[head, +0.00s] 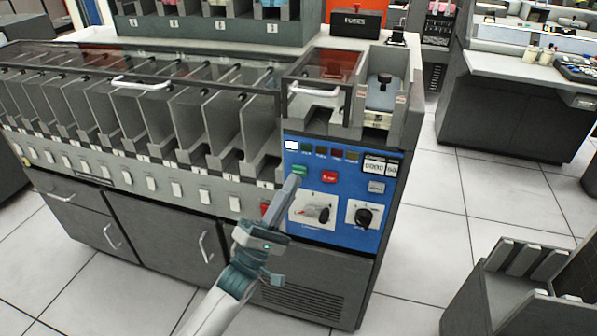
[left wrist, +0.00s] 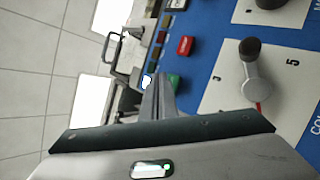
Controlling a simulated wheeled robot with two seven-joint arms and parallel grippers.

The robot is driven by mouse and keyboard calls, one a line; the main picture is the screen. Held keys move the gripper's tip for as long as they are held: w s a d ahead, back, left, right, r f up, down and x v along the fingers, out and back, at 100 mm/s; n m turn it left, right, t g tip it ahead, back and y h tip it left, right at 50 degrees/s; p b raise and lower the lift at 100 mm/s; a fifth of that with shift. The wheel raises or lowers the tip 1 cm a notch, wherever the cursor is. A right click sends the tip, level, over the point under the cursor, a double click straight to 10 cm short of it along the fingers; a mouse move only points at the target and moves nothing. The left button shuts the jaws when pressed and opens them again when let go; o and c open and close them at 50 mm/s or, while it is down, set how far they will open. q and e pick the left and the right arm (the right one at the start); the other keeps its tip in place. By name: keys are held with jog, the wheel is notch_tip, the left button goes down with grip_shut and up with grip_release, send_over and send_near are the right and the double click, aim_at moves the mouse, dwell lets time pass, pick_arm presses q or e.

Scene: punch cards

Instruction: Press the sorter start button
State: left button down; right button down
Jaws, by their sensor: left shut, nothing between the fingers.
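The sorter's blue control panel (head: 345,233) is on the front right of a long grey machine. A green button (head: 299,170), seemingly the start button, sits at its upper left, with a red button (head: 329,177) to its right. My left gripper (head: 293,181) is shut and empty, its fingertips at the green button's lower edge. In the left wrist view, the closed fingers (left wrist: 157,88) partly cover the green button (left wrist: 174,80); the red button (left wrist: 184,46) is clear. I cannot tell whether the tips touch the green button. My right gripper is not in view.
Below the buttons are two knobs, a left one (head: 323,214) and a right one (head: 363,216). A lit white lamp (head: 291,145) is above the green button. Sorter pockets line the machine's left. A grey cabinet (head: 500,290) stands at lower right, with open tiled floor between.

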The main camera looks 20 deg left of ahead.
pick_arm(q)
jog(key=shift+w, duration=0.2)
jog(key=shift+w, duration=0.2)
